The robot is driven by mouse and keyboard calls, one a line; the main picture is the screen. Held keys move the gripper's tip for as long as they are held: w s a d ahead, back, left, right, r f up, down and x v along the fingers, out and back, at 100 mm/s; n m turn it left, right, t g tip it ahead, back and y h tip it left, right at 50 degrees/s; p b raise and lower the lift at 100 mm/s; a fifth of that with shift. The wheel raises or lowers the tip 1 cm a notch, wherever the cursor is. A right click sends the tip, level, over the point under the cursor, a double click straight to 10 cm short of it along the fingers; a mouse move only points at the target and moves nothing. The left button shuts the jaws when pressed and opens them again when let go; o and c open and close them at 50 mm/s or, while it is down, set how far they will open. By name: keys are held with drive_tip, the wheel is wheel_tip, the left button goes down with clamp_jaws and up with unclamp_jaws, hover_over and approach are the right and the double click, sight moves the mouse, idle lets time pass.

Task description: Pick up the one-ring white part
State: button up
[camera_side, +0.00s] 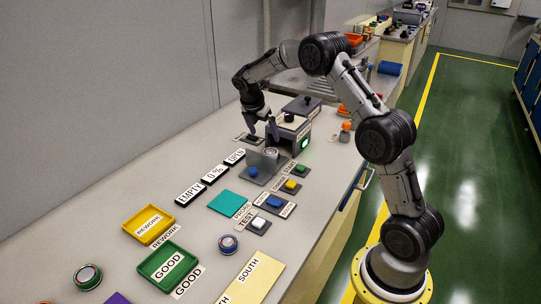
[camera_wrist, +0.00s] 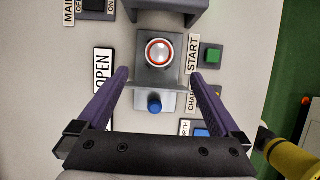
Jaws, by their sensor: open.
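A round white-topped part with a single visible red-orange ring (camera_wrist: 158,52) sits on the grey plate of a fixture (camera_wrist: 152,74) in the wrist view. In the side view the part (camera_side: 270,153) shows small and pale on the same fixture. My gripper (camera_wrist: 160,73) is open and empty, its two purple fingers wide apart, with the part ahead of their tips. In the side view my gripper (camera_side: 262,130) is above the fixture, apart from the part.
A grey machine with a lit green lamp (camera_side: 304,144) stands just behind the fixture. A blue knob (camera_wrist: 154,103) is at its front; a green START button (camera_wrist: 213,55) is at the right. A yellow tray (camera_side: 148,224), a green tray (camera_side: 168,262) and other round parts (camera_side: 228,244) lie nearer.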

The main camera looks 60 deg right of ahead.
sight(270, 151)
drive_tip(key=x, duration=1)
drive_tip(key=shift+d, duration=0.1)
drive_tip(key=shift+w+r, duration=0.1)
clamp_jaws()
